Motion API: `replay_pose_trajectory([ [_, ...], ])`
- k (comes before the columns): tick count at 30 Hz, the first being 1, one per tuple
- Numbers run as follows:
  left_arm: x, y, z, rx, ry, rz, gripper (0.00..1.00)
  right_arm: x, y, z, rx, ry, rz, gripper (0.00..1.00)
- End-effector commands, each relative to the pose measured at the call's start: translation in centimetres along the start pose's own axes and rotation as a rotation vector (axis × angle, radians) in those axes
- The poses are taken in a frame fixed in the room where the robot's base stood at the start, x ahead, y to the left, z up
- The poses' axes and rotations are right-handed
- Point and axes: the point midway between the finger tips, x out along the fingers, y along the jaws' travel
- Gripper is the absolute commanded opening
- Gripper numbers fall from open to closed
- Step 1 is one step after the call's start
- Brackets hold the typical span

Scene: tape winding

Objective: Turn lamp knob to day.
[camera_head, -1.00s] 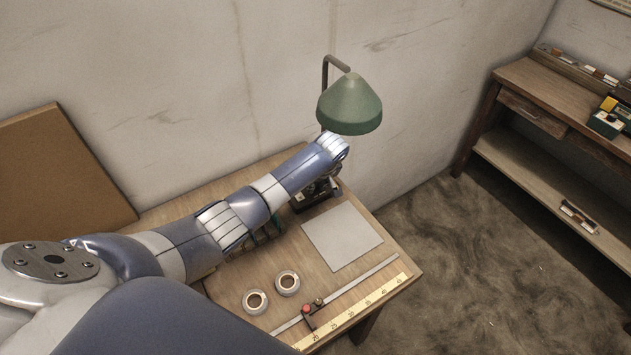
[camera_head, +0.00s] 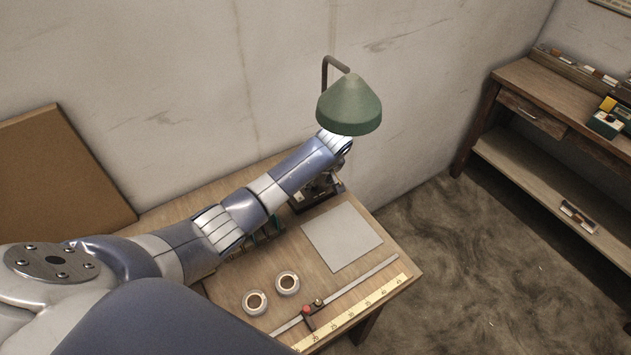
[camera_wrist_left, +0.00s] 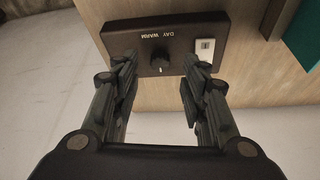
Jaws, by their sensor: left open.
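The dark control box (camera_wrist_left: 125,42) is on the wooden bench side in the left wrist view. Its round black knob (camera_wrist_left: 160,60) has a small pale mark at its lower side in the picture. The words DAY and WARM are upside down above the knob, DAY to the right. My left gripper (camera_wrist_left: 158,88) is open, with one finger on each side of the knob's line. I cannot tell whether either finger touches it. The green lamp shade (camera_head: 349,105) hangs above my left wrist in the head view. The knob is hidden there.
A white switch (camera_wrist_left: 203,60) sits beside the knob, near the right finger. The bench top (camera_head: 235,285) carries two tape rolls (camera_head: 271,291), a grey sheet (camera_head: 341,237) and a ruler (camera_head: 365,312). The wall (camera_head: 180,80) stands close behind.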

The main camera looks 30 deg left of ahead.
Motion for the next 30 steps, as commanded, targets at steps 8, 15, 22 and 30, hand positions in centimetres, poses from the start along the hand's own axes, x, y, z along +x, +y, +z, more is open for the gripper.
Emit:
replay_pose_trajectory([
  [8, -3.6, 0.0, 0.0, 0.000, 0.001, 0.001, 0.41, 0.0, -0.1, 0.0, 0.001, 0.000, -0.001, 0.69],
  [15, -4.2, -0.1, 0.0, 0.000, 0.000, -0.002, 0.41, 0.0, -0.1, 0.0, 0.001, 0.000, -0.002, 0.69],
  [22, -4.1, 0.0, 0.0, 0.000, 0.000, -0.001, 0.41, 0.0, -0.2, 0.0, 0.001, 0.000, -0.002, 0.69],
  [30, -4.1, 0.0, 0.0, 0.000, 0.000, -0.001, 0.41, 0.0, -0.3, -0.3, 0.002, 0.004, -0.003, 0.69],
])
